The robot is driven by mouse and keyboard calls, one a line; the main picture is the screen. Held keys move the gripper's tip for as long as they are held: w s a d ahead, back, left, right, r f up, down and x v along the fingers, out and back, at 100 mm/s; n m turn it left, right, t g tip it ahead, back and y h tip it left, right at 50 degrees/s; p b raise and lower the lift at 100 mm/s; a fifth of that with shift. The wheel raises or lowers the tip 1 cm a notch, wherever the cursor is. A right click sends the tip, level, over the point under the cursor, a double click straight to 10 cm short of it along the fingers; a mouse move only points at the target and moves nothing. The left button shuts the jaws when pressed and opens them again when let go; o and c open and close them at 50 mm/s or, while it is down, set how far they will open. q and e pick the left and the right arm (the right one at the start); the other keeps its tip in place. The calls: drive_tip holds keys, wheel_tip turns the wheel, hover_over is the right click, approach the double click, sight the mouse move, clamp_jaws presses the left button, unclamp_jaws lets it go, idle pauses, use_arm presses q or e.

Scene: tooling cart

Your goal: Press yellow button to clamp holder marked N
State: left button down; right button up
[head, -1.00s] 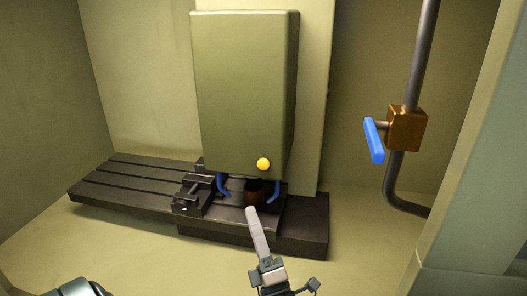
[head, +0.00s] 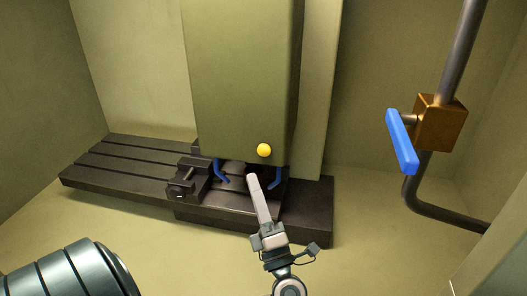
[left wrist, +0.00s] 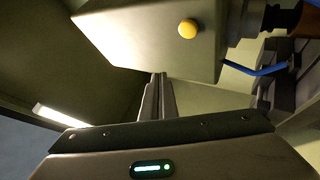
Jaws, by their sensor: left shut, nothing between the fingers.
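The yellow button (head: 264,150) sits low on the front face of the green machine head (head: 235,75). It also shows at the top of the left wrist view (left wrist: 187,29). My left gripper (head: 253,180) is shut and empty, its fingertips pointing up just below the button and apart from it in the picture. In the left wrist view the shut fingers (left wrist: 157,85) point up below and left of the button. Under the head, a dark spindle end with a brown part (left wrist: 307,22) shows at the right edge of the left wrist view. No N mark is readable. My right gripper is out of view.
A slotted dark table (head: 125,168) with a black vise (head: 187,187) lies under the head. Blue curved nozzles (head: 219,171) hang beside the spindle. A pipe with a brown valve block (head: 440,122) and blue lever (head: 402,141) stands at right. The floor in front is clear.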

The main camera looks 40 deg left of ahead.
use_arm(q)
drive_tip(key=b, duration=0.1)
approach(259, 147)
drive_tip(key=shift+w+a+r, duration=0.2)
drive_tip(key=shift+a+r, duration=0.55)
drive_tip(key=shift+a, duration=0.1)
drive_tip(key=shift+w+a+r, duration=0.15)
drive_tip(key=shift+a+r, duration=0.55)
drive_tip(key=shift+a, duration=0.2)
drive_tip(key=shift+w+a, duration=0.4)
drive_tip(key=shift+w, duration=0.35)
idle(1.9)
drive_tip(key=shift+s, duration=0.1)
drive_tip(key=shift+s+d, duration=0.45)
drive_tip(key=shift+s, duration=0.2)
drive_tip(key=shift+s, duration=0.1)
idle(0.4)
drive_tip(key=shift+s+d+p, duration=0.2)
drive_tip(key=shift+s+d, duration=0.2)
drive_tip(key=shift+s, duration=0.3)
drive_tip(key=shift+s+d+p, duration=0.25)
drive_tip(key=shift+s+d, duration=0.15)
drive_tip(key=shift+s, duration=0.3)
drive_tip(key=shift+s+d+p, duration=0.2)
drive_tip(key=shift+s+d, duration=0.2)
drive_tip(key=shift+s, duration=0.3)
drive_tip(key=shift+d, duration=0.1)
